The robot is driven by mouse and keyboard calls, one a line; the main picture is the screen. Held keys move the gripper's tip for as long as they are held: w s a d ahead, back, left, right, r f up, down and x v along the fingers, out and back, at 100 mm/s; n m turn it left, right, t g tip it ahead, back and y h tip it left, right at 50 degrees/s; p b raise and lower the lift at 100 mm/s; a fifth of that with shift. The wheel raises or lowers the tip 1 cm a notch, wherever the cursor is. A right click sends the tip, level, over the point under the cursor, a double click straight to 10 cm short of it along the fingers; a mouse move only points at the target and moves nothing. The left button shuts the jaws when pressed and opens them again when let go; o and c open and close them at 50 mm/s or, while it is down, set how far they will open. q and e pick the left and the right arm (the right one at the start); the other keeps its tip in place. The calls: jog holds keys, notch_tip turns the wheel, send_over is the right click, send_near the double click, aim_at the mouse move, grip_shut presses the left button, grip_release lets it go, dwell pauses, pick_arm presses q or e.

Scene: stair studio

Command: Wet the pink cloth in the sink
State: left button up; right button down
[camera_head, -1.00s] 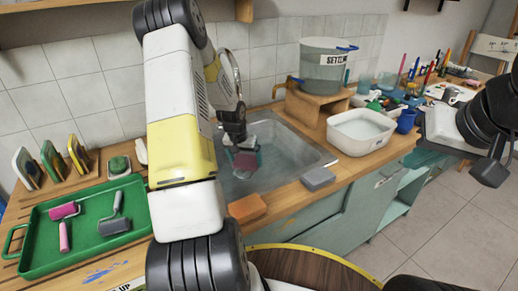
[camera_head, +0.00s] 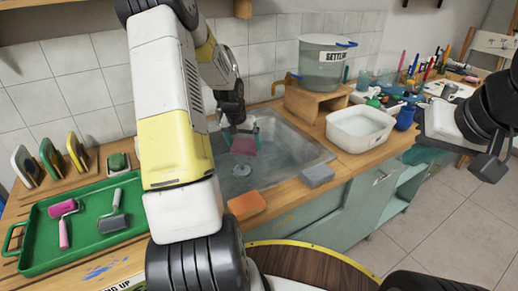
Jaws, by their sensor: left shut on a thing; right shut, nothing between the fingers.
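The pink cloth (camera_head: 244,147) hangs from my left gripper (camera_head: 240,132), which is shut on it. Cloth and gripper are over the left part of the metal sink (camera_head: 305,163), above its drain. I cannot tell whether the cloth touches water. My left arm crosses the picture and hides the sink's left edge. My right gripper (camera_head: 492,160) is shut and empty at the right, away from the counter.
An orange sponge (camera_head: 246,205) and a grey block (camera_head: 317,176) lie on the sink's front edge. A white basin (camera_head: 360,129) and a clear tank (camera_head: 325,66) stand right of the sink. A green tray (camera_head: 85,223) with rollers lies left.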

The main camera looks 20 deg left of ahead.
aim_at(244, 146)
pick_arm(q)
jog(key=shift+r, duration=2.6)
jog(key=shift+r, duration=2)
jog(key=shift+s+d, duration=0.1)
